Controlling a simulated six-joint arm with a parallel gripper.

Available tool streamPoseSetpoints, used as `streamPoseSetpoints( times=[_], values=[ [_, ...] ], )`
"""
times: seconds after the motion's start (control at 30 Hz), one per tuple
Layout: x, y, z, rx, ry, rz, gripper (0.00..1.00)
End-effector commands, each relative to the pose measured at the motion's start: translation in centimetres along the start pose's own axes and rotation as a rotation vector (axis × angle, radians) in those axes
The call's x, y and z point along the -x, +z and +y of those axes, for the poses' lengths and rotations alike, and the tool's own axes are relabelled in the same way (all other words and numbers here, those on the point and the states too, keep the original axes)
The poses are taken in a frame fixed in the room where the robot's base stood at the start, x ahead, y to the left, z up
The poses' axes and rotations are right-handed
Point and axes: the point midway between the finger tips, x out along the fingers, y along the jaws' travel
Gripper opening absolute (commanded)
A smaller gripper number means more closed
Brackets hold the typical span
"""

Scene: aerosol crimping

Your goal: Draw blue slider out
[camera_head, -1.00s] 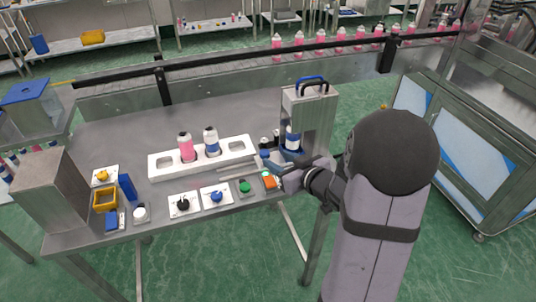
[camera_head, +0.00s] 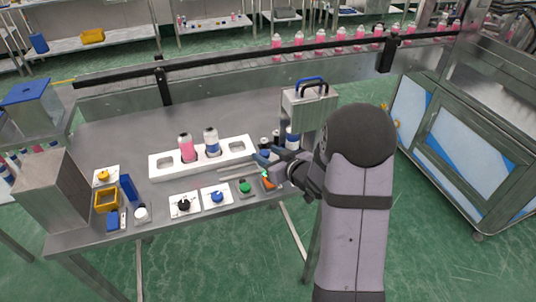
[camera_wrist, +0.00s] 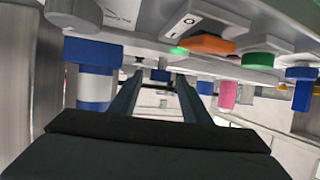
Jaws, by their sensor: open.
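My gripper (camera_head: 269,154) is in front of the metal crimping stand (camera_head: 308,108), pointing left. In the wrist view my gripper (camera_wrist: 159,84) has its two dark fingers apart, with no object clearly held. A blue-and-white can (camera_wrist: 95,88) stands beside the fingers at left in the wrist view; it also shows inside the stand in the head view (camera_head: 292,138). A small blue piece (camera_wrist: 160,75) shows between the fingertips, farther off. I cannot tell which blue part is the slider; my gripper and arm hide some of the stand's front.
A white rack (camera_head: 165,173) with a pink can (camera_head: 186,148) and a blue-and-white can (camera_head: 212,142) lies left of my gripper. The orange switch (camera_head: 268,181), green button (camera_head: 245,187) and blue knob (camera_head: 217,196) line the front edge. The table behind the rack is clear.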

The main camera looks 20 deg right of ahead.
Motion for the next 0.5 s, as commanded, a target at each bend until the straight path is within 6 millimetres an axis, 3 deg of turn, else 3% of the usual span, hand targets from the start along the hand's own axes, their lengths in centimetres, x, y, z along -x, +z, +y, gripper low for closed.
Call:
streamPoseSetpoints(
  times=[0.03, 0.2, 0.5],
  values=[
    [0.0, 0.0, 0.0, 0.0, 0.0, 0.0, 0.38],
    [0.0, 0.0, 0.0, 0.0, 0.0, 0.0, 0.0],
    [-0.3, -0.1, -1.2, 0.002, -0.004, 0.002, 0.0]
  ],
)
